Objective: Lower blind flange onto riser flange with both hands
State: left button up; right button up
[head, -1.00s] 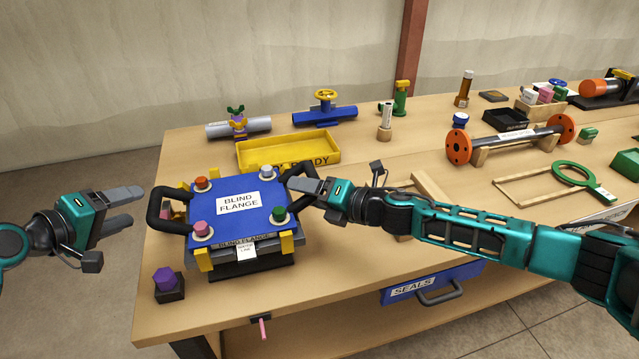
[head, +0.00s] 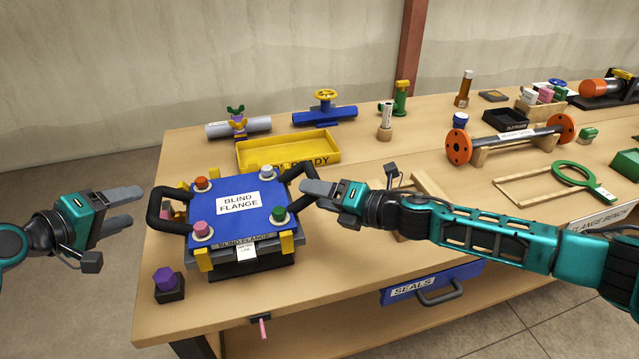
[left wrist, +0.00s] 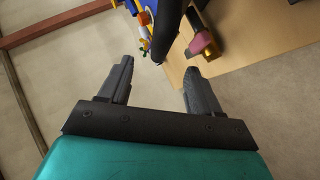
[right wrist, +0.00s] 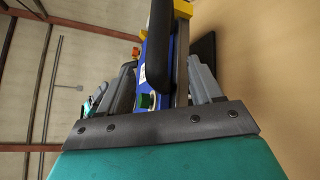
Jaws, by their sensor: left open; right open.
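The blue square blind flange (head: 236,222) sits on the riser flange block at the bench's left end, with a coloured knob at each corner and black loop handles on its left and right sides. My left gripper (head: 138,208) is open and empty, left of the left handle (head: 163,212) and apart from it. In the left wrist view a black handle (left wrist: 172,25) shows beyond the open fingers. My right gripper (head: 312,190) is open beside the right handle (head: 298,173). In the right wrist view that handle (right wrist: 160,60) lies between the fingers (right wrist: 165,85), apparently not clamped.
A yellow tray (head: 290,152) stands behind the flange. A purple knob on a black block (head: 168,284) is at the front left. A wooden frame (head: 425,190) lies right of the flange, near my right arm. The bench front edge is close.

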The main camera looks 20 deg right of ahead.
jog(key=shift+v, duration=2.3)
pick_arm(q)
jog(key=v, duration=1.2)
pick_arm(e)
jog(key=v, duration=1.2)
